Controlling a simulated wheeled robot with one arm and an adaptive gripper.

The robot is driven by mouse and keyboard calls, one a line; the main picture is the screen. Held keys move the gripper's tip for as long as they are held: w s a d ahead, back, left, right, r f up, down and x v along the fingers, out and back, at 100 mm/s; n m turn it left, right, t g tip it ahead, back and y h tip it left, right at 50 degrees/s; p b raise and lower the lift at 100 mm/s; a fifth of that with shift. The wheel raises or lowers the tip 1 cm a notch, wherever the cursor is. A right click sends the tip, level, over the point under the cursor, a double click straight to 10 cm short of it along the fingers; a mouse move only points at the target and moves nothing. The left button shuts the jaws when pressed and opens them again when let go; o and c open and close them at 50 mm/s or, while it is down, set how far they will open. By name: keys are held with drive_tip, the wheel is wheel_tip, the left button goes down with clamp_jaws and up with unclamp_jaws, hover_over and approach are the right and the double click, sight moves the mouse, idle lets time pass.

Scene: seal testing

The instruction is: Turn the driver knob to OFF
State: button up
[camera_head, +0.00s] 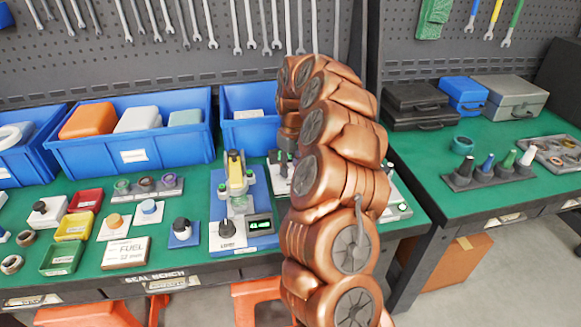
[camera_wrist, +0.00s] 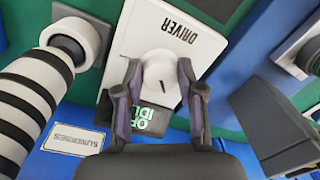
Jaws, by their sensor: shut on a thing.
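The driver unit (camera_wrist: 140,40) is a white box with the word DRIVER, seen in the wrist view. Its round white knob (camera_wrist: 160,72) has a short dark pointer mark towards its lower right edge. My gripper (camera_wrist: 158,68) is shut on the knob, with one finger on each side. A dark display (camera_wrist: 153,120) with green letters lies just below the knob; my fingers partly cover it, and the full text cannot be read. The knob's position labels are not visible. In the head view my copper arm hides the gripper and the knob.
A black-and-white ringed cylinder (camera_wrist: 30,105) stands close left of my gripper. A dark block (camera_wrist: 270,120) is at the right. In the head view, a test rig (camera_head: 238,190) is left of my arm, and blue bins (camera_head: 130,150) stand behind.

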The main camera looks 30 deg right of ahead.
sight(291, 168)
drive_tip(key=o, duration=1.1)
drive_tip(key=shift+o, duration=0.2)
wheel_tip(291, 168, up, 12)
drive_tip(key=shift+d, duration=0.2)
drive_tip(key=shift+w, duration=0.1)
